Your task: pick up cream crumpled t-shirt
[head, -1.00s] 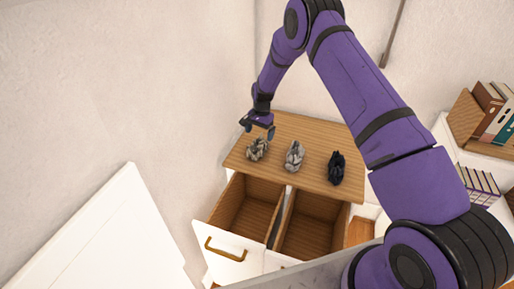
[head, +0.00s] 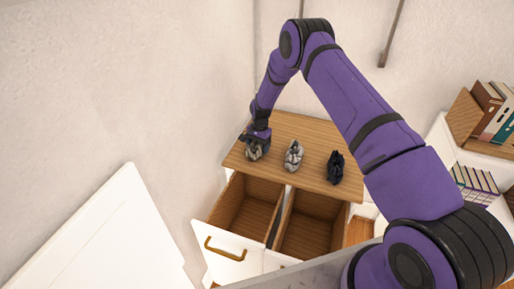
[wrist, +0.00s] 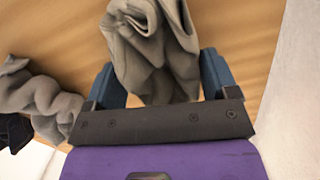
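The cream crumpled t-shirt (head: 253,151) lies on the left part of the wooden dresser top (head: 300,127). In the wrist view the t-shirt (wrist: 150,45) looks grey-beige and bunched up, and part of it sits between the two blue fingers. My gripper (head: 255,140) is low over the t-shirt, with its fingers pointing down. In the wrist view my gripper (wrist: 162,75) is open, one finger on each side of the cloth. The fingertips are partly hidden by the t-shirt in the head view.
A light grey crumpled cloth (head: 293,155) lies just right of the t-shirt, and a dark navy one (head: 335,167) farther right. Two open drawers (head: 245,203) stick out below the top. Books (head: 490,105) stand at the right.

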